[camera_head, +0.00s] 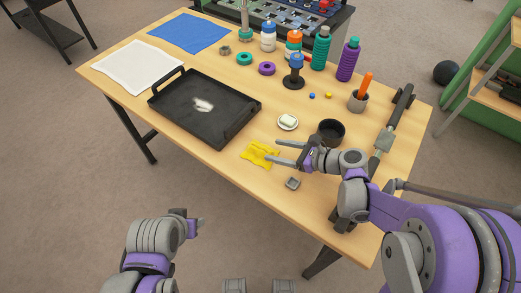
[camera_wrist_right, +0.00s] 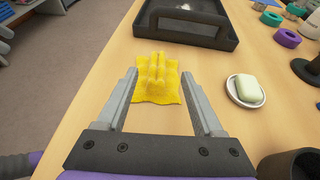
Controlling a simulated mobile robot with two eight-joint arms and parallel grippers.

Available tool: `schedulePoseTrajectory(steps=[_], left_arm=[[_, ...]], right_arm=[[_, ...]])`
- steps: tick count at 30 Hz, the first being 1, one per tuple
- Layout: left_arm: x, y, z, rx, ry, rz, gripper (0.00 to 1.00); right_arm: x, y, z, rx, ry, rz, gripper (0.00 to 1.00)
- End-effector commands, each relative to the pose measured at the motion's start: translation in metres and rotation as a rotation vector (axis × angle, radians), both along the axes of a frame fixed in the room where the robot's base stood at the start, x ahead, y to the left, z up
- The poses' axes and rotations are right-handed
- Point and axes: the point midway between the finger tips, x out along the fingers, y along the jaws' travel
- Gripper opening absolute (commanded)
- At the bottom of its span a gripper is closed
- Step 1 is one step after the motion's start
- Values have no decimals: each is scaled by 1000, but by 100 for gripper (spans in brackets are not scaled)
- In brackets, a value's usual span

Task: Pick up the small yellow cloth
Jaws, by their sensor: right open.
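The small yellow cloth (camera_head: 260,154) lies rumpled on the wooden table near its front edge. In the right wrist view the cloth (camera_wrist_right: 157,80) has raised folds and sits ahead of and between the fingertips. My right gripper (camera_head: 277,152) is open and empty, its two fingers pointing at the cloth from the right; it also shows in the right wrist view (camera_wrist_right: 158,88). My left gripper (camera_head: 193,222) is in front of the table, off to the lower left, and I cannot tell whether it is open or shut.
A black tray (camera_head: 172,108) stands left of the cloth. A small dish with soap (camera_head: 288,122), a dark bowl (camera_head: 330,132) and a small grey square piece (camera_head: 292,183) are close to the right gripper. Bottles and rings stand at the back.

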Motion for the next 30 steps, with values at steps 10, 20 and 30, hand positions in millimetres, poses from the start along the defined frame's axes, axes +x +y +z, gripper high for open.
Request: schedulePoseTrajectory(steps=[10,20,30], left_arm=[[0,0,1,0,0,0,50],[1,0,2,0,-1,0,50],[0,0,2,0,-1,0,50]], right_arm=[[13,30,-16,-2,-1,4,69],[27,56,-29,-3,-2,0,69],[27,56,-29,-3,-2,0,40]])
